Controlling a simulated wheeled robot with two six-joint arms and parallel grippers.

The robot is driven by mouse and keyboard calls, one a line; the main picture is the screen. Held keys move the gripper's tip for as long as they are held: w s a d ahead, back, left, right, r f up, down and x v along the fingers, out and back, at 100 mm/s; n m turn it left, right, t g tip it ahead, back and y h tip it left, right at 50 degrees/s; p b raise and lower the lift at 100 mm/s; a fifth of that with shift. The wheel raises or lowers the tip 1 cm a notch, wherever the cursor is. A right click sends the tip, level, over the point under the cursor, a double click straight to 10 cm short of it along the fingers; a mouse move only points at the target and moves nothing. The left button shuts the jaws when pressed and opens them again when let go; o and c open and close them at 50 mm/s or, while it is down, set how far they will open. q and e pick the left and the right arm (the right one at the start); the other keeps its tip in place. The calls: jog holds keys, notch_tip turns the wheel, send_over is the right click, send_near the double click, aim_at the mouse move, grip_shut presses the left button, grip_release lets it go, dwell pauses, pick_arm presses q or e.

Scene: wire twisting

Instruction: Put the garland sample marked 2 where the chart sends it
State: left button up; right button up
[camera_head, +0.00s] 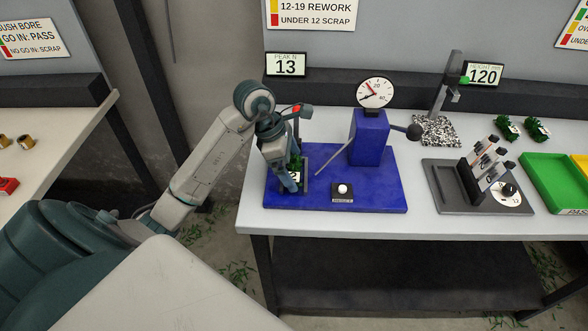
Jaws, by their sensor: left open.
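The green garland sample (296,162) sits at the left end of the blue tester base (385,198), beside a dark upright plate. A white tag (294,176), partly covered, seems to read 2. My left gripper (290,184) is open and reaches down around the sample, hiding part of it. I cannot tell whether its fingers touch the sample. The peak display (287,66) reads 13. The chart (311,14) is cut off at the top; its visible lines read 12-19 REWORK, with a yellow patch, and UNDER 12 SCRAP, with a red patch. My right gripper is out of view.
A dial post (369,137) with a lever and a white button (343,189) stand on the blue base. To the right are a speckled stand (436,130), a grey fixture (466,194), two green samples (522,128) and a green tray (552,184). A second table is at left.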

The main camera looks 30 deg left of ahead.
pick_arm(q)
jog(key=shift+c, duration=0.2)
jog(key=c, duration=0.7)
